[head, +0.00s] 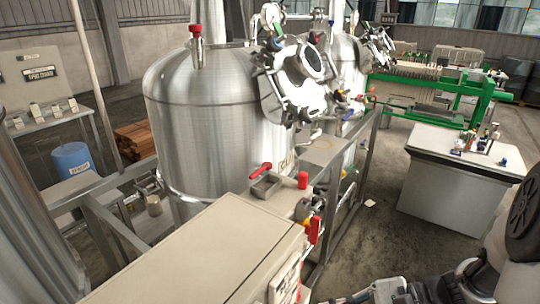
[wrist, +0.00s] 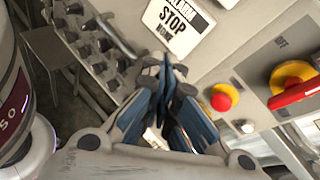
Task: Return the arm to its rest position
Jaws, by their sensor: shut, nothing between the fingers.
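My arm (head: 495,270) reaches in at the lower right of the head view, over the floor and beside the beige cabinet. My gripper (wrist: 168,115) shows in the wrist view with blue finger pads. It is shut and holds nothing. It points toward a light panel (wrist: 225,55) with a STOP label (wrist: 178,25). I cannot tell whether the fingers touch the panel.
The panel bears a red button on yellow (wrist: 222,97) and a red-and-yellow rotary switch (wrist: 292,84). A beige cabinet (head: 200,255) fills the front, before a large steel tank (head: 218,115). A white bench (head: 455,190) stands right. Floor shows between them.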

